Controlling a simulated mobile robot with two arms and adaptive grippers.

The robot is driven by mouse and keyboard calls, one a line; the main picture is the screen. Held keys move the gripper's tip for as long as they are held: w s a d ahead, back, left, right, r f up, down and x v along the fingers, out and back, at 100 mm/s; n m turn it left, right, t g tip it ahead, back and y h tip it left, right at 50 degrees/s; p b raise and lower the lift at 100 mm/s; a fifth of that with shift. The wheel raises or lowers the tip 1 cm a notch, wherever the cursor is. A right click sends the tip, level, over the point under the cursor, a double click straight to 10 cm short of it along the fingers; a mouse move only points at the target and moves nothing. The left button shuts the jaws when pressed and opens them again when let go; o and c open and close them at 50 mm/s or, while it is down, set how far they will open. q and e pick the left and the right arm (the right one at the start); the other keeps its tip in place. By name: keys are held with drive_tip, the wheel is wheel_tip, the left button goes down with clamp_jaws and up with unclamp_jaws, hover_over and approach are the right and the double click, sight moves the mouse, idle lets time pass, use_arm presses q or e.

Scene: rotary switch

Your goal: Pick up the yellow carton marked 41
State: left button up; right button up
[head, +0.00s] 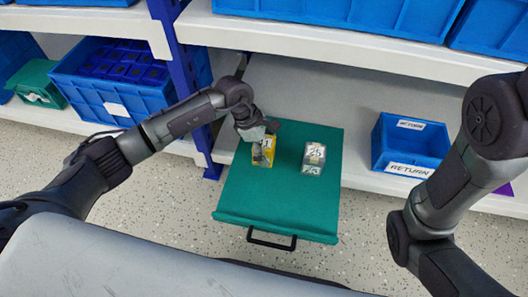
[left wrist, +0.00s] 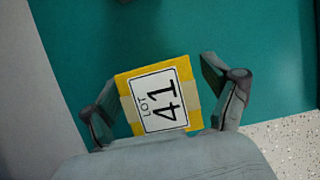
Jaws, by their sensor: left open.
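The yellow carton marked 41 (head: 262,155) stands on the green pull-out tray (head: 250,207). In the left wrist view the carton (left wrist: 158,98) shows its white label reading LOT 41. My left gripper (head: 262,137) is over the carton in the head view and partly hides it. In the left wrist view my left gripper (left wrist: 163,100) is open, with one finger on each side of the carton and a gap on both sides. My right arm shows at the right of the head view, but its gripper is out of the picture.
A second carton (head: 314,157), greyish with a white label, stands to the right on the tray. A blue RETURN bin (head: 408,145) sits on the shelf at right. A blue shelf post (head: 190,85) is left of the tray. The tray's front is clear.

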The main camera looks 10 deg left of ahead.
use_arm(q)
drive_tip(key=c, duration=1.3)
drive_tip(key=shift+r, duration=0.2)
